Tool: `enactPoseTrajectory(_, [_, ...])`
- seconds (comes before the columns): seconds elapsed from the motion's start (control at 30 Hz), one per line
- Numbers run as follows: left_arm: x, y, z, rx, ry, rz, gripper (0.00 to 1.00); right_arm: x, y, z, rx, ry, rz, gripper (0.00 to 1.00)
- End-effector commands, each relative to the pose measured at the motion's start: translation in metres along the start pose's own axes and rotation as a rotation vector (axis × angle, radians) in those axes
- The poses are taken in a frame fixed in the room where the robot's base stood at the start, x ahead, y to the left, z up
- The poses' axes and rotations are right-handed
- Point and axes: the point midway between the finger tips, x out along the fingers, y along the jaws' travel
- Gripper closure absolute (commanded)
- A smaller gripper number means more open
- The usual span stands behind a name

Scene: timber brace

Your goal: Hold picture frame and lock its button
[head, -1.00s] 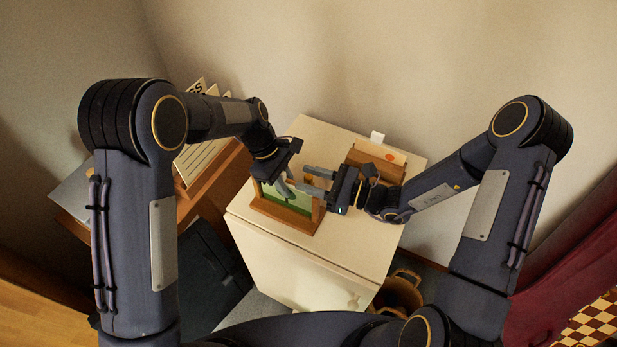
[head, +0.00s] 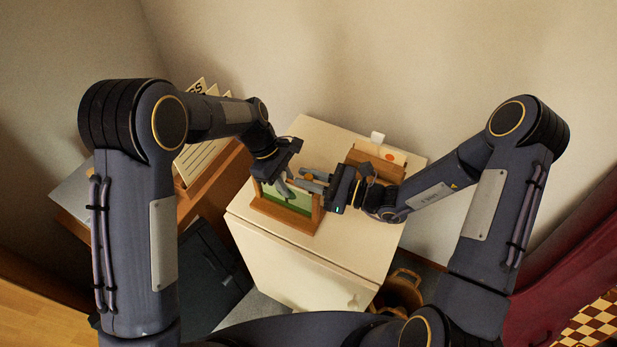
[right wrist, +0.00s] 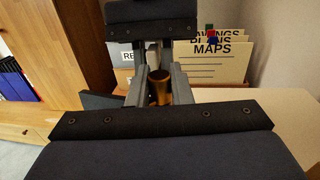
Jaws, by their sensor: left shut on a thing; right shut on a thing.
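The picture frame (head: 270,209) stands upright on the pale cabinet top, with a wooden border and base around a green picture. My left gripper (head: 283,187) is shut on its upper edge from above; its fingertips partly cover the picture. The button, a small orange-brown knob (head: 307,177), is at the frame's upper right. My right gripper (head: 307,180) comes in from the right and is shut on it. In the right wrist view the button (right wrist: 159,88) is a brown cylinder between the two fingers. Whether it is locked cannot be told.
The cabinet top (head: 322,137) is clear behind the frame. A wooden holder (head: 372,164) with cards stands at its back right. At the left, a wooden desk carries upright paper folders (head: 195,160). A basket (head: 402,291) is on the floor at the right.

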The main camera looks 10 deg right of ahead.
Motion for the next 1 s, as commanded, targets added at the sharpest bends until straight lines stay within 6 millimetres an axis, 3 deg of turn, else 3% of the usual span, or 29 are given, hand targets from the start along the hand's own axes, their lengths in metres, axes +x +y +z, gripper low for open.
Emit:
enactPoseTrajectory(0.9, [-0.0007, 0.0000, -0.0001, 0.001, 0.000, 0.000, 1.00, -0.0003, -0.0007, 0.0002, 0.000, 0.000, -0.002, 1.00])
enactPoseTrajectory(0.93, [-0.0007, 0.0000, -0.0001, 0.001, 0.000, 0.000, 1.00, -0.0003, -0.0007, 0.0002, 0.000, 0.000, -0.002, 0.79])
enactPoseTrajectory(1.0, [-0.0007, 0.0000, -0.0001, 0.001, 0.000, 0.000, 1.00, -0.0003, -0.0007, 0.0002, 0.000, 0.000, -0.002, 0.69])
